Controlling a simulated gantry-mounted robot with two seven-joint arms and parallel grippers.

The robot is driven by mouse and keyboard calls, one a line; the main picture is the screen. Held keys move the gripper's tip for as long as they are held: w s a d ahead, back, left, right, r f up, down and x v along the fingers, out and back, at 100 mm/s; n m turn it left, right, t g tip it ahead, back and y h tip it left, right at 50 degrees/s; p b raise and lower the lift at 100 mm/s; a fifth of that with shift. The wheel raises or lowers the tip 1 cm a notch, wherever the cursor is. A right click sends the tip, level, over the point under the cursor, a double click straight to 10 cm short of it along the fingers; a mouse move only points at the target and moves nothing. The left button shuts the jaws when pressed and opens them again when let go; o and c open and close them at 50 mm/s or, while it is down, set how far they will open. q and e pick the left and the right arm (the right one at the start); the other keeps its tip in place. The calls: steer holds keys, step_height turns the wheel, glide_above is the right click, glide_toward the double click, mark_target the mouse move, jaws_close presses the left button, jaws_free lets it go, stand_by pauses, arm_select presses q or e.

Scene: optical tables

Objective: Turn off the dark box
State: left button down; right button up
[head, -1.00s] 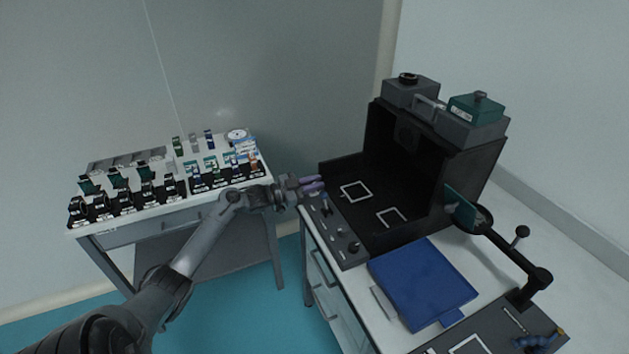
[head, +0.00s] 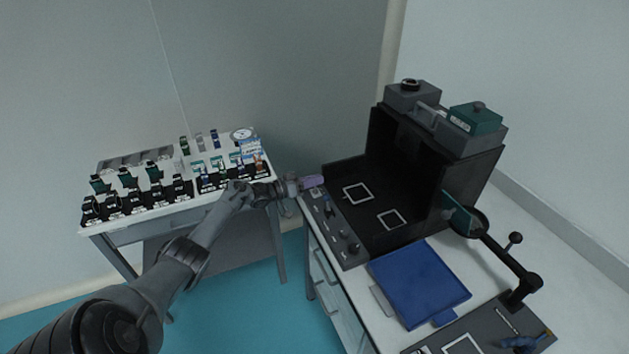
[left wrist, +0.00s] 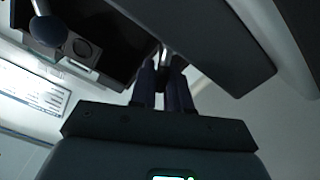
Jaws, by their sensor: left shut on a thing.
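The dark box (head: 377,217) is a black open-fronted cabinet on the white table at right. White square outlines mark its floor. Its grey control panel (head: 336,225) runs along the front left side with several small knobs and switches. My left gripper (head: 313,182) has its purple fingers at the far left end of this panel. In the left wrist view, the fingers (left wrist: 162,85) are close together, shut on a small control (left wrist: 164,58) at the panel's edge. The control is mostly hidden by the fingers. My right gripper is not in view.
A blue flat pad (head: 419,283) lies in front of the dark box. A black lever arm (head: 505,258) stands to its right. A second table (head: 110,233) at left holds several small mounts. A gap of teal floor (head: 240,315) separates the tables.

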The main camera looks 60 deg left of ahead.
arm_select(q)
steer(key=shift+a+f+n, duration=0.1)
steer(key=shift+f+n, duration=0.05)
steer(key=shift+n, duration=0.35)
steer(key=c, duration=1.2)
jaws_free()
steer(key=shift+s+a+p, duration=0.1)
steer(key=shift+s+p, duration=0.25)
steer(key=shift+s, duration=0.2)
steer(key=shift+s+a+p, duration=0.25)
steer(key=shift+s+p, duration=0.25)
steer(key=shift+s, duration=1.1)
steer(key=shift+s+a+p, duration=0.2)
steer(key=shift+s+p, duration=0.25)
steer(key=shift+s, duration=1.15)
steer(key=shift+s+a+p, duration=0.25)
steer(key=shift+s+p, duration=0.25)
steer(key=shift+s, duration=1.1)
